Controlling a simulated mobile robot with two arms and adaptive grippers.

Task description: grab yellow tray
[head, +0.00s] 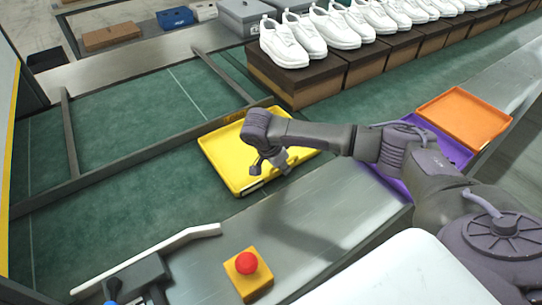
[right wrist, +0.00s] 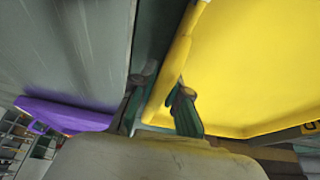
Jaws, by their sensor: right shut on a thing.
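The yellow tray (head: 225,152) lies on the green conveyor belt, near its front edge. My right gripper (head: 262,170) reaches over the tray's front side from the right. In the right wrist view, the yellow tray (right wrist: 250,60) fills the right side, and its rim runs between the two fingers (right wrist: 165,88). The gripper is shut on this rim. The tray looks empty where it shows; my arm hides part of its right side. My left gripper is not in view.
An orange tray (head: 465,115) and a purple tray (head: 447,146) lie to the right, the purple one partly behind my arm. White shoes (head: 284,43) stand on brown boxes (head: 318,88) behind. A red button (head: 246,263) and a white guide bar (head: 150,257) are in front.

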